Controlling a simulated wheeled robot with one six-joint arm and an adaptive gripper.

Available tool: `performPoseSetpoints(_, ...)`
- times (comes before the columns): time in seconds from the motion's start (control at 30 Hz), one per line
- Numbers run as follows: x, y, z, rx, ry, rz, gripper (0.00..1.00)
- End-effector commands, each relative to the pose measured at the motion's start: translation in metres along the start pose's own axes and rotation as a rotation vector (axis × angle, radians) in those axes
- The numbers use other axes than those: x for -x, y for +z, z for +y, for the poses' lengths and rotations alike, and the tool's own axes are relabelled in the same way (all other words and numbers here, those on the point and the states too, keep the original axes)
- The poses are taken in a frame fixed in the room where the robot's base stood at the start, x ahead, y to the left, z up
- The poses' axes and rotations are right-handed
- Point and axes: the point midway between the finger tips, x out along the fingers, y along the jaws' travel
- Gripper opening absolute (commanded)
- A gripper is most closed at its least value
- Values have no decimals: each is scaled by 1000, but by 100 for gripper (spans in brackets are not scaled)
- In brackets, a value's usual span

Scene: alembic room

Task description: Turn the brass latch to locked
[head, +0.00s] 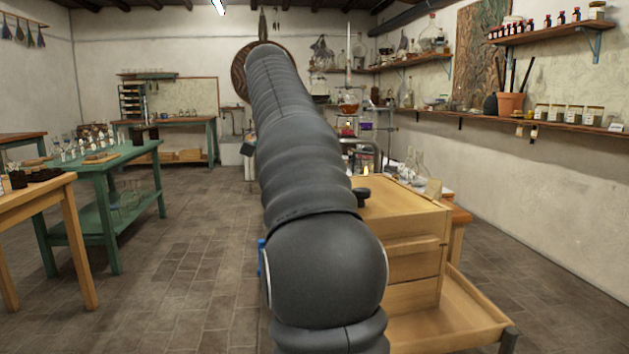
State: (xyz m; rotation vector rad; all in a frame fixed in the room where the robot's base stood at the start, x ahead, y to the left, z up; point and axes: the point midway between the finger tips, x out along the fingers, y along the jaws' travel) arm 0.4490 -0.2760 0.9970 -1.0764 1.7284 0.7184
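I cannot make out the brass latch in the head view. My own dark grey arm fills the middle of the picture and hides what is behind it. My gripper is not visible. A light wooden cabinet (417,261) with drawers stands just right of my arm, partly covered by it. A small black rounded piece (362,195) shows at the cabinet's top beside my arm; I cannot tell what it belongs to.
A green table (135,152) with glassware stands left, and a wooden table (62,186) is at the near left edge. Wall shelves (560,128) with jars run along the right wall. The tiled floor (190,240) between left tables and cabinet is clear.

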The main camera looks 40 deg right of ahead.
Motion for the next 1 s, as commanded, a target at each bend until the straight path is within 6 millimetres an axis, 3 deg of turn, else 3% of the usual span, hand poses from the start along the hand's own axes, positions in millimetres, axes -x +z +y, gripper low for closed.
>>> performPoseSetpoints(0.47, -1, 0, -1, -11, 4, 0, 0)
performPoseSetpoints(0.5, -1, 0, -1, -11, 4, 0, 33)
performPoseSetpoints(0.57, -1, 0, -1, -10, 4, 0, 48)
performPoseSetpoints(1.0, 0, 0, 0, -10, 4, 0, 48)
